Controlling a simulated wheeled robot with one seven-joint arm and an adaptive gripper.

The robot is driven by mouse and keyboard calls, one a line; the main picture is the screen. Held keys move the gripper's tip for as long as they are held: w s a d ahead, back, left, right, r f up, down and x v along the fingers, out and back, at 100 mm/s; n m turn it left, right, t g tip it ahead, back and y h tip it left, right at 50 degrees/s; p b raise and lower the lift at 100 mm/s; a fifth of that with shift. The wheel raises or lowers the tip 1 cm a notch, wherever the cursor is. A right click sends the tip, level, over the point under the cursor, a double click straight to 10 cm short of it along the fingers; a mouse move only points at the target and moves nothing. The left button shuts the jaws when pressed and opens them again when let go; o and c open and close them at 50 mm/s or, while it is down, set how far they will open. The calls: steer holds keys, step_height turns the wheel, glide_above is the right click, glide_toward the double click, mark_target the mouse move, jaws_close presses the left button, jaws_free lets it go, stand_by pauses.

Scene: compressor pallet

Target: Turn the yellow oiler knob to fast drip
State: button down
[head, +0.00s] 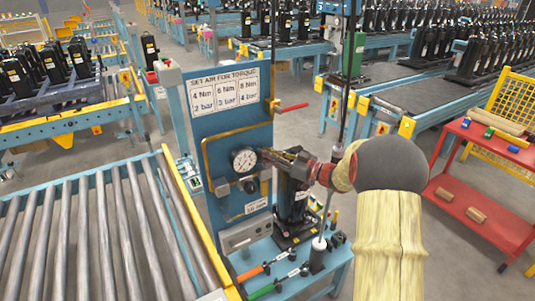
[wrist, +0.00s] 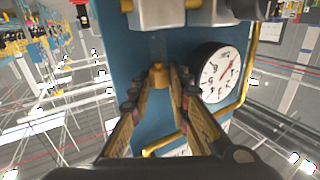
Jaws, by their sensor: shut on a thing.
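The yellow oiler knob (wrist: 157,74) is a small brassy-yellow knob in front of the blue panel (wrist: 125,45) in the wrist view. My gripper (wrist: 162,80) is shut on it, with the fingertips at its two sides. In the head view my gripper (head: 266,153) reaches in from the right to the panel, just right of the pressure gauge (head: 244,159). There the fingers cover the knob, so its turn position cannot be read. No drip marking is legible in the wrist view.
The torque sign (head: 224,92) and a red-handled lever (head: 292,107) are above my gripper. A yellow pipe (head: 206,160) runs along the panel. A black compressor (head: 293,205) stands below my wrist. A roller conveyor (head: 95,230) is at left, a red cart (head: 480,190) at right.

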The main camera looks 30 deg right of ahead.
steer(key=c, duration=2)
jaws_free()
steer(key=shift+f, duration=0.1)
steer(key=shift+o, duration=0.2)
steer(key=shift+h+b, duration=0.3)
steer(key=shift+b, duration=0.15)
